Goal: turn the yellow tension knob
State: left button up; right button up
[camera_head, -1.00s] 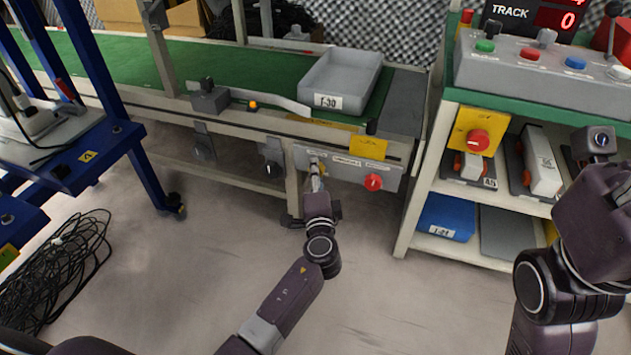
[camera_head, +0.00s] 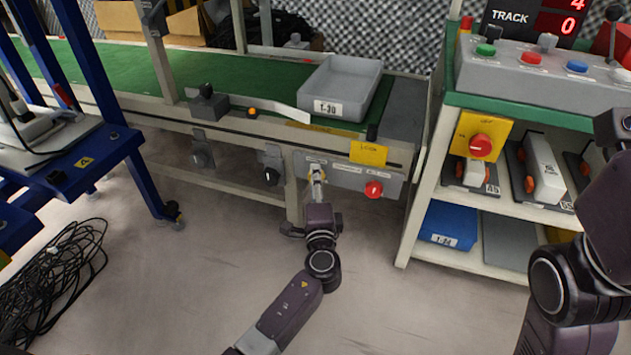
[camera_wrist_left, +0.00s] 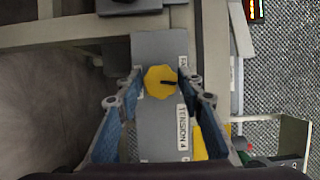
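The yellow tension knob (camera_wrist_left: 159,82) has a black pointer mark and sits on a grey panel beside a "TENSION" label. In the left wrist view it lies between the two fingertips of my left gripper (camera_wrist_left: 160,86). The fingers are open, one on each side, with a visible gap to the knob on both sides. In the head view my left gripper (camera_head: 317,173) is at the left part of the grey control panel (camera_head: 345,178) under the conveyor and mostly hides the knob. My right arm shows at the right edge, but its gripper is not visible.
A grey bin (camera_head: 342,84) stands on the green conveyor above. A shelf unit (camera_head: 424,190) stands to the right. Cables (camera_head: 60,265) lie on the floor at left.

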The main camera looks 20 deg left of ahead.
pick_arm(q)
jog(key=shift+o, duration=1)
jog(key=v, duration=1.2)
